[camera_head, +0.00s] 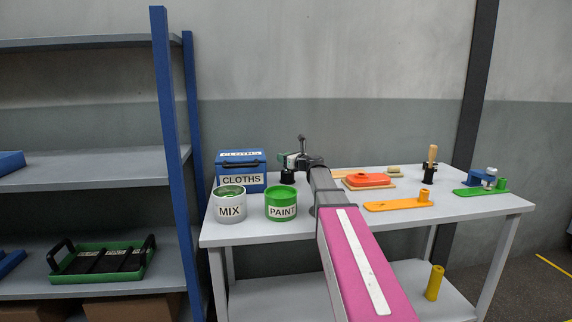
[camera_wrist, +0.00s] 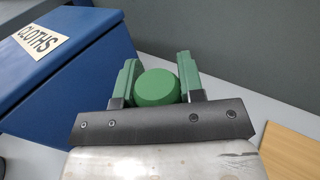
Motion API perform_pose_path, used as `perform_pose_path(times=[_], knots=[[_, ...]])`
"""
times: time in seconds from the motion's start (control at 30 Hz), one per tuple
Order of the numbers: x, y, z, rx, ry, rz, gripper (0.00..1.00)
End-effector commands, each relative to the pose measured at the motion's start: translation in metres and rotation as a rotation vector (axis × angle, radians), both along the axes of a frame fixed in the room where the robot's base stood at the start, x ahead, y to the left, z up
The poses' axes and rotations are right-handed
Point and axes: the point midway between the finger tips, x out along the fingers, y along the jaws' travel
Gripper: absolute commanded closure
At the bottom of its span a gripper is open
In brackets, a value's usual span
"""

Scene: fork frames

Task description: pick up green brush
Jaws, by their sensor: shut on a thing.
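My gripper (camera_head: 287,160) is at the back of the table, just right of the blue CLOTHS box. In the wrist view, its two green fingers (camera_wrist: 157,72) are shut on the green brush (camera_wrist: 157,88), one on each side. Only the round green end of the brush shows there; the rest is hidden below it. In the head view, a black part (camera_head: 287,177) shows right under the gripper, at table level. I cannot tell whether it is the brush's lower end or a holder.
The blue CLOTHS box (camera_head: 240,180) stands close left of the gripper. The white MIX can (camera_head: 229,207) and green PAINT can (camera_head: 281,206) stand in front. To the right are an orange piece (camera_head: 370,180), a wooden-handled tool (camera_head: 432,158) and a green-based fixture (camera_head: 478,190).

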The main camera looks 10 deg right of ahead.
Motion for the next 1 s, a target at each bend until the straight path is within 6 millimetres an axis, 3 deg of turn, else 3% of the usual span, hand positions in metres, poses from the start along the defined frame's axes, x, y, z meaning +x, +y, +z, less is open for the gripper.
perform_pose_path(times=[0.27, 0.47, 1.0], knots=[[0.000, 0.000, 0.015, 0.001, -0.001, 0.000, 0.88], [0.000, 0.000, 0.043, 0.000, -0.003, 0.000, 0.88], [-0.086, 0.045, 0.097, 0.000, -0.001, 0.000, 0.88]])
